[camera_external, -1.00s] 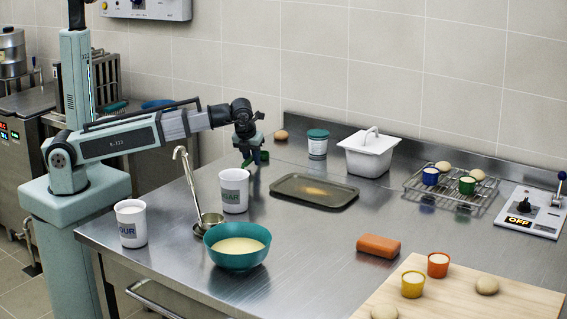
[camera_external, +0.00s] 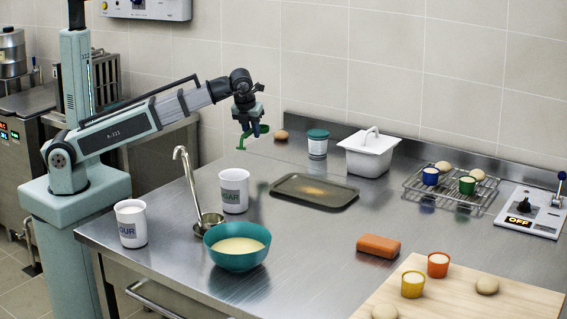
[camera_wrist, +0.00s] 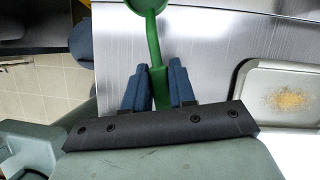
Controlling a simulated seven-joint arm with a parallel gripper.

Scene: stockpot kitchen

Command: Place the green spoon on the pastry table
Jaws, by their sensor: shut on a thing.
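The green spoon (camera_wrist: 153,45) is held by its handle between the two blue fingers of my gripper (camera_wrist: 158,84) in the wrist view. Its bowl end points away toward the top of that picture. In the external view, my gripper (camera_external: 248,128) is above the back left part of the steel table (camera_external: 310,262), and the green spoon (camera_external: 262,130) shows at its fingers, clear of the tabletop. My gripper is shut on the spoon. Part of the handle is hidden by the fingers and gripper body.
A sugar cup (camera_external: 235,190), ladle (camera_external: 207,222), teal bowl (camera_external: 237,258) and flour cup (camera_external: 130,222) stand at the left. A dark tray (camera_external: 314,204) lies right of my gripper. A wooden board (camera_external: 455,300) is front right. Bare steel lies between the tray and the orange block (camera_external: 378,246).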

